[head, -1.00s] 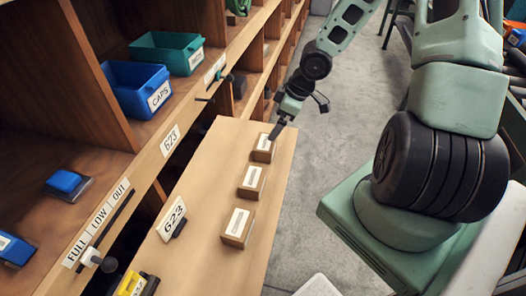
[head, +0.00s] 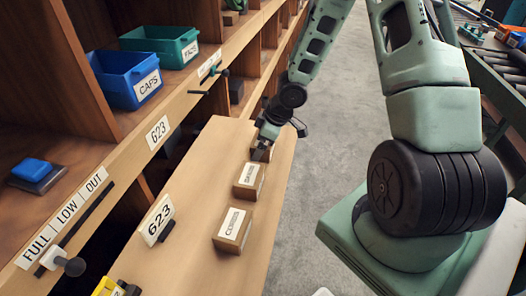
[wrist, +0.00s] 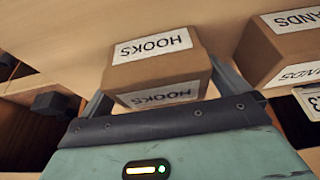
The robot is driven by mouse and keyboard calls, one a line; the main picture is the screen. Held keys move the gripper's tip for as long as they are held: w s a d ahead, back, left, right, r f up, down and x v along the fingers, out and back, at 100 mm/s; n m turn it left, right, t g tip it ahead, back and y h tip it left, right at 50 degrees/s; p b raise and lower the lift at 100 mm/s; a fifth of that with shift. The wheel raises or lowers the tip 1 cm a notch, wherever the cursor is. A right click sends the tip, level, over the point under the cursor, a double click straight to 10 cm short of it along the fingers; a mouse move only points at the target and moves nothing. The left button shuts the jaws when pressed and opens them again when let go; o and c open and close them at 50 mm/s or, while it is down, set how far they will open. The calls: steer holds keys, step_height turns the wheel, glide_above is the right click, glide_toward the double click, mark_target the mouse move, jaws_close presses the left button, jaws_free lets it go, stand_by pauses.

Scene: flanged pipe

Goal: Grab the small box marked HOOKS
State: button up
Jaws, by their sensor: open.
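The small brown box marked HOOKS (wrist: 155,62) lies between the fingers of my gripper (wrist: 165,92) in the wrist view, its white labels upside down. The fingers are open, one on each side of it; I cannot tell whether either touches it. In the head view my gripper (head: 262,148) is over the farthest of three small boxes on the wooden shelf board (head: 190,215), and hides most of that box.
A second box, its label ending in ANDS (wrist: 290,45), stands close to the right finger. In the head view the middle box (head: 249,180) and nearest box (head: 233,229) stand in line.

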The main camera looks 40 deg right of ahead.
steer(key=shift+f, duration=0.1)
steer(key=c, duration=1.1)
